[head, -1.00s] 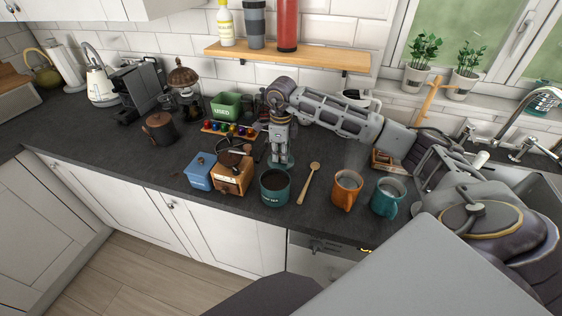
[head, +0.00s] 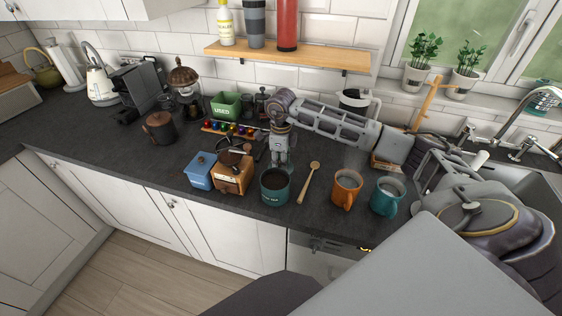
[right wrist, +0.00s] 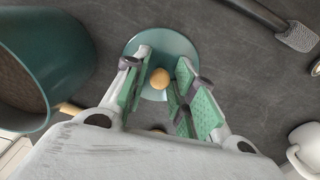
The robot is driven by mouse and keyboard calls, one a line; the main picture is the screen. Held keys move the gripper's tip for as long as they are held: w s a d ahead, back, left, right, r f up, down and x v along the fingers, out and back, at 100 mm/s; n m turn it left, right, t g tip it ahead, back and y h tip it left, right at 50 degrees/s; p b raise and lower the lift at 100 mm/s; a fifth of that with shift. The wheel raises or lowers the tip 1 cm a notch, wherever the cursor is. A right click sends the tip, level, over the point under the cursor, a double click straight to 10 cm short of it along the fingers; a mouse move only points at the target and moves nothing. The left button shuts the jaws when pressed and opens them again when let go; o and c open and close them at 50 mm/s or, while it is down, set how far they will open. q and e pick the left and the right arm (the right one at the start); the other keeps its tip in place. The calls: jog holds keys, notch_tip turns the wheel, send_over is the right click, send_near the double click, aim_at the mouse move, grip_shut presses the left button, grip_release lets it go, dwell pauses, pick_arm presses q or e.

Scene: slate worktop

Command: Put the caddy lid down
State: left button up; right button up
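The teal caddy lid (right wrist: 182,48), a round disc with a pale wooden knob (right wrist: 160,78), lies flat on the dark worktop in the right wrist view. My right gripper (right wrist: 163,63) has its green-padded fingers apart on either side of the knob, with gaps showing between knob and pads. In the head view my right gripper (head: 281,160) points down just behind the open teal caddy (head: 275,188) and largely hides the lid. The caddy, with dark contents, stands at the left of the right wrist view (right wrist: 42,60). My left gripper is not in view.
A wooden grinder (head: 232,172) and a blue box (head: 200,171) stand left of the caddy. A wooden spoon (head: 309,182), an orange mug (head: 346,189) and a teal mug (head: 387,196) are to its right. A capsule rack (head: 229,129) lies behind.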

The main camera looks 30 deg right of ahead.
jog(key=shift+r, duration=0.15)
dwell(0.3)
notch_tip(320, 180, up, 12)
jog(key=shift+r+b, duration=0.1)
jog(key=shift+b, duration=0.4)
dwell(1.0)
